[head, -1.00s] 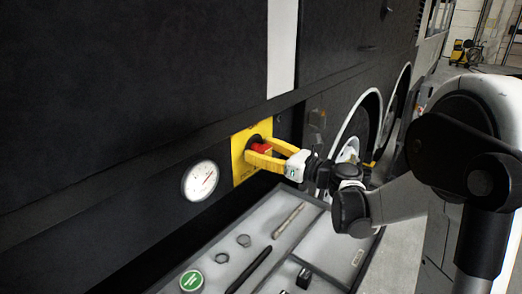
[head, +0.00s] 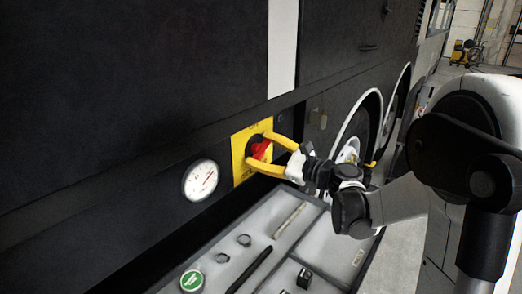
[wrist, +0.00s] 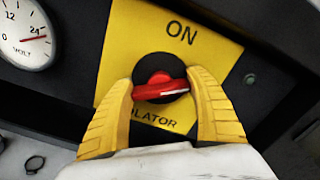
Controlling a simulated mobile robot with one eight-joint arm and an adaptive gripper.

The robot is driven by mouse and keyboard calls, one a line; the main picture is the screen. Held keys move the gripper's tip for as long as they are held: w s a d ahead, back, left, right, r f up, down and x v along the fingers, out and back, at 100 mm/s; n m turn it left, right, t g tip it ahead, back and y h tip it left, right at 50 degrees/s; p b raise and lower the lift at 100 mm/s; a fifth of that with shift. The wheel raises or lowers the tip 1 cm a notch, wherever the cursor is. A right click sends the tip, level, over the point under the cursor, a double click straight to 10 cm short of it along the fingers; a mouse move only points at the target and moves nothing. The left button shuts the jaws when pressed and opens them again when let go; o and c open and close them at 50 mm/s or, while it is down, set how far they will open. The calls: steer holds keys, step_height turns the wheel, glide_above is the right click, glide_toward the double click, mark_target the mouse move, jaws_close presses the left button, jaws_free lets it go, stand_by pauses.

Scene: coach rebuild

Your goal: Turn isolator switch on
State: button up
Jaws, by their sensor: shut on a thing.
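The isolator switch has a red handle (head: 261,150) on a round black base, set on a yellow plate (head: 239,160) in the dark vehicle side. In the wrist view the plate (wrist: 118,58) reads "ON" above the switch and has partly covered lettering below. The red handle (wrist: 160,88) lies across between the two yellow fingers. My gripper (wrist: 161,82) is shut on the handle, one finger at each end. In the head view my gripper (head: 259,149) has its fingers above and below the switch, and the handle looks tilted.
A round white volt gauge (head: 200,180) sits left of the plate and also shows in the wrist view (wrist: 25,35). An open grey drawer (head: 325,238) with small parts and a green round tin (head: 192,281) juts out below. A wheel (head: 357,135) is to the right.

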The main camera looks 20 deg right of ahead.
steer(key=n, duration=0.5)
steer(key=shift+s+f+n, duration=0.1)
steer(key=shift+n, duration=0.2)
steer(key=n, duration=0.5)
steer(key=shift+a+f+n, duration=0.1)
steer(key=shift+n, duration=0.2)
steer(key=o, duration=1.2)
steer(key=v, duration=1.2)
